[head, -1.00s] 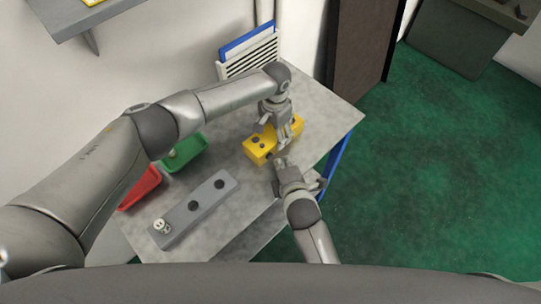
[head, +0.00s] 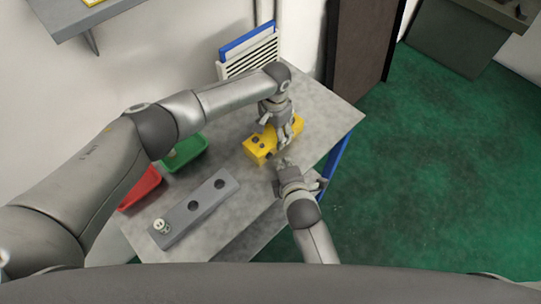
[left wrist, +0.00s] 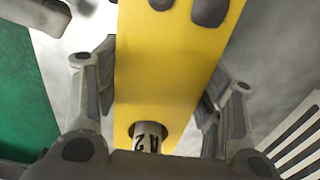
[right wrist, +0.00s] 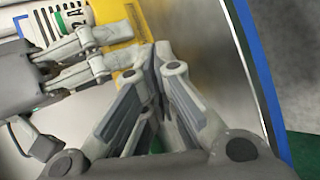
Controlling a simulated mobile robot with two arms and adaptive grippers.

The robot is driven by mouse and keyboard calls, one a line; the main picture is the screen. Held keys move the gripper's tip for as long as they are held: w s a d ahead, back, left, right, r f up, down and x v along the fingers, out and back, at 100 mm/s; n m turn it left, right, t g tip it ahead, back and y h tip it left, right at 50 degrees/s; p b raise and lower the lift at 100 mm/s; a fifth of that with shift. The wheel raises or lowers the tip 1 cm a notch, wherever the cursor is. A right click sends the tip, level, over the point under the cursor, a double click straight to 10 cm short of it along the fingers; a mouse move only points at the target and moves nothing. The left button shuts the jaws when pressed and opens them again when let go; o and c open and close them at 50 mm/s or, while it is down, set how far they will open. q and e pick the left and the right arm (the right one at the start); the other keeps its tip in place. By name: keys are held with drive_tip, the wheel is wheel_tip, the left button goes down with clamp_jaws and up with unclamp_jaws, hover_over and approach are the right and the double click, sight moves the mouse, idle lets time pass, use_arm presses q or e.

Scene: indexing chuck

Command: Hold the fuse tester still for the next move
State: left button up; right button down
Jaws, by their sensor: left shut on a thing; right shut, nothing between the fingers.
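The fuse tester, taken to be the yellow block (head: 256,148), lies on the grey table with dark round spots on top. My left gripper (head: 276,134) is shut on it, with a finger on each side. In the left wrist view the yellow block (left wrist: 165,70) fills the space between the fingers, and a pale marked cylinder (left wrist: 149,134) stands in its hole. That cylinder also shows in the right wrist view (right wrist: 75,18). My right gripper (head: 283,164) is shut and empty, just in front of the block. Its fingertips (right wrist: 160,55) appear close to the left gripper's fingers.
A grey block (head: 208,205) with round holes lies at the table's front left, a pale round piece (head: 161,226) at its near end. A green bin (head: 190,153) and a red bin (head: 140,190) stand along the left edge. A striped rack (head: 250,58) is at the back.

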drive_tip(key=shift+w+a, duration=0.3)
use_arm(q)
drive_tip(key=shift+d, duration=0.1)
use_arm(e)
drive_tip(key=shift+w+a, duration=0.4)
drive_tip(key=shift+a, duration=0.05)
idle(1.1)
drive_tip(key=shift+s+d, duration=0.7)
drive_tip(key=shift+s, duration=0.05)
drive_tip(key=shift+d, duration=0.1)
drive_tip(key=s+d, duration=0.3)
drive_tip(key=shift+s+d, duration=0.2)
drive_tip(key=shift+s, duration=0.05)
idle(1.6)
